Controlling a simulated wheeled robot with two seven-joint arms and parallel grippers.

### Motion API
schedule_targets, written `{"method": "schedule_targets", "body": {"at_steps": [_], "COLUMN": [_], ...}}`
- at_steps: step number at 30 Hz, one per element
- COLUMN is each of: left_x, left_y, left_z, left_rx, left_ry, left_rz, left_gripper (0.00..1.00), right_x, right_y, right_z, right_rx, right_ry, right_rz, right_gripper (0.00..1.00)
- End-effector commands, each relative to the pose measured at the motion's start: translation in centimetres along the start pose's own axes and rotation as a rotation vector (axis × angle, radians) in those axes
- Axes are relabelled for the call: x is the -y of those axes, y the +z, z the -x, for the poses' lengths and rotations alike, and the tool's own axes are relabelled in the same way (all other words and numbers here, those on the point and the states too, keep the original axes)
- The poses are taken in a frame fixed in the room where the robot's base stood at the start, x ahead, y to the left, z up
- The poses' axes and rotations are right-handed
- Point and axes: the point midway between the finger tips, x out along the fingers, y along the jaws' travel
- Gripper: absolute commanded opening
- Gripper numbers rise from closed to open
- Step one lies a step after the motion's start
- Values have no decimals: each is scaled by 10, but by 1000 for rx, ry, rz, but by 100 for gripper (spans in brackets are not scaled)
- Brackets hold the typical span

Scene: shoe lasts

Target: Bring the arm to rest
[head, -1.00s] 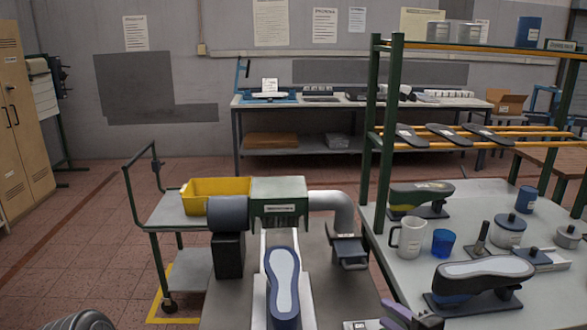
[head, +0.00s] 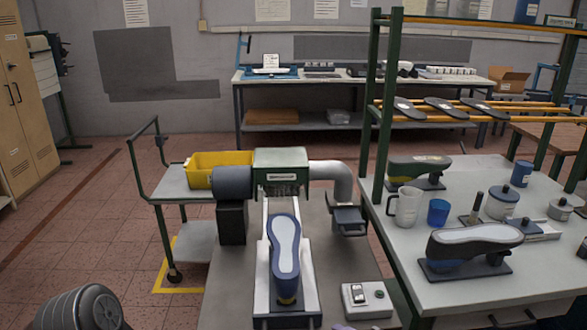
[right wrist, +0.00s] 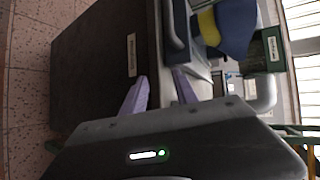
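My right gripper shows in the right wrist view (right wrist: 160,90) with its two pale purple fingers apart and nothing visible between them. In the head view it is not clearly seen; only small dark and purplish bits show at the bottom edge. My left gripper is not in view; a dark ribbed part of my left arm shows at the bottom left of the head view. A blue shoe last with a pale sole (head: 286,246) lies sole up on the machine's grey support. It is apart from any visible gripper.
The machine has a green hood (head: 280,160) and grey pipe (head: 334,174). A yellow bin (head: 217,163) stands behind it. On the right table (head: 440,292) stand a dark last (head: 474,243), a green last (head: 420,168), a mug (head: 404,207) and a blue cup (head: 438,212). A control box (head: 366,299) sits in front.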

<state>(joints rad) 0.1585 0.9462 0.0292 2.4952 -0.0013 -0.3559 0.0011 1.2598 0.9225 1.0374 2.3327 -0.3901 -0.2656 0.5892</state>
Motion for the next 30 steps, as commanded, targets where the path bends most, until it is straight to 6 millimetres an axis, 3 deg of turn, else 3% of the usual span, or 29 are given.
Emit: {"method": "schedule_targets", "body": {"at_steps": [5,9,13,15,18,21,24,30], "left_x": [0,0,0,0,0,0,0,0], "left_y": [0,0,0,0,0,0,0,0], "left_z": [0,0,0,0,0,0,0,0], "left_rx": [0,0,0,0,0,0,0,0], "left_ry": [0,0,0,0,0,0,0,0], "left_rz": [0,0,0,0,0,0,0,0], "left_gripper": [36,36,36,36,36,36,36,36], "right_x": [-79,-174,-250,-281,-313,-332,-307,-291], "right_y": [74,136,162,164,159,151,154,159], "right_z": [-20,-8,28,50,78,101,78,65], "right_rx": [139,270,360,392,423,443,453,464], "right_ry": [177,398,595,688,794,873,820,787], "right_rz": [60,171,298,364,451,521,601,663], "right_gripper": [35,35,35,35,35,35,35,35]}}
